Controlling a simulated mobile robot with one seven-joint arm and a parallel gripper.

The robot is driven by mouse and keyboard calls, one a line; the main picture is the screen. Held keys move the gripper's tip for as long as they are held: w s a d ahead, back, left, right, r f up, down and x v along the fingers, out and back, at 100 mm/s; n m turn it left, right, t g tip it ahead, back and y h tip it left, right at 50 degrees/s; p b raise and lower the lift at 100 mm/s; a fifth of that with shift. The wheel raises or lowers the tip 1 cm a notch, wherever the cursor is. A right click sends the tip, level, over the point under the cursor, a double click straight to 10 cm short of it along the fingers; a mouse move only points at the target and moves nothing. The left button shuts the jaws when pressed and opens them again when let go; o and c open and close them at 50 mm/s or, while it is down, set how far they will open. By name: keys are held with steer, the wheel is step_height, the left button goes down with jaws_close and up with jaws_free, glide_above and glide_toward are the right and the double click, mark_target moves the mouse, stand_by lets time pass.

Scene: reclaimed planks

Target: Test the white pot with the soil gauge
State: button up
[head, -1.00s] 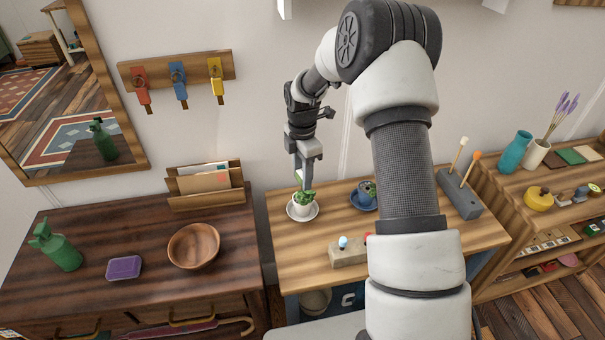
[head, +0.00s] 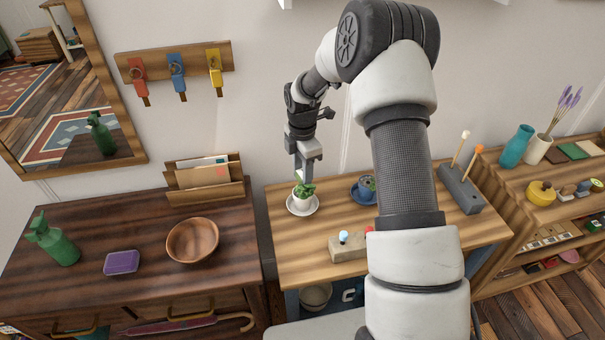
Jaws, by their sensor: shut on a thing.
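The white pot (head: 302,203) holds a small green plant and stands on a white saucer (head: 315,210) at the left of the light wooden table. My gripper (head: 304,179) points down directly above this pot, with its tips close to the leaves. It is shut on a slim thing, which I take to be the soil gauge. Little of the gauge can be told apart from the fingers, and I cannot tell whether its tip is in the soil. A blue pot (head: 366,191) with a plant stands on a blue saucer to the right, partly behind my arm.
A wooden block (head: 344,248) with a pale blue knob and a red one lies at the table's front. A grey holder (head: 461,190) with white- and orange-tipped sticks stands right. A dark dresser at left carries a bowl (head: 193,241), purple box (head: 122,262) and green bottle (head: 55,245).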

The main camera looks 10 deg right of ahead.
steer(key=shift+f, duration=0.3)
steer(key=o, duration=1.1)
steer(key=shift+o, duration=0.2)
step_height(320, 180, up, 18)
steer(key=p, duration=0.1)
steer(key=shift+f, duration=0.25)
steer(key=shift+r, duration=0.15)
